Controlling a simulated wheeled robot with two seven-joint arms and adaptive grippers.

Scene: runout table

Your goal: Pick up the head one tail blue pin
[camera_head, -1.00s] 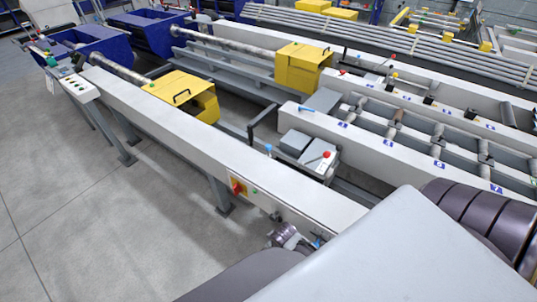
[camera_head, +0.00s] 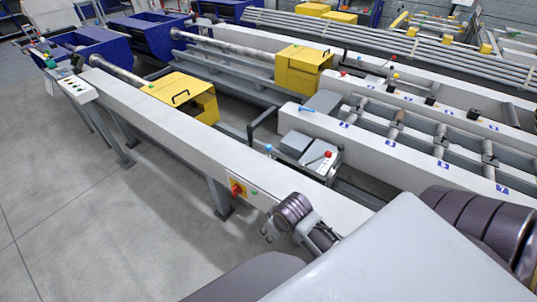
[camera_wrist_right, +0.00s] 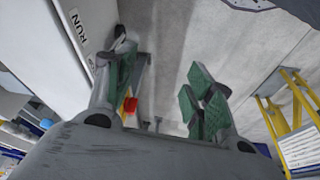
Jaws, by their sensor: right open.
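A short blue rod (camera_head: 304,109) lies on the near end of the white roller beam in the head view. A small blue-topped piece (camera_head: 268,149) stands at the grey box beside the front beam. I cannot tell which of these is the named pin. My right gripper (camera_head: 269,237) is by the front beam's near side, below the red and yellow switch, well apart from both blue pieces. In the right wrist view its green-padded fingers (camera_wrist_right: 160,85) are spread and empty, with floor beyond. My left gripper is not in view.
The long white front beam (camera_head: 165,122) runs between my right gripper and the blue pieces. A yellow block (camera_head: 186,94) and a grey box with a red button (camera_head: 310,152) stand behind it. Open floor (camera_head: 90,215) lies to the left.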

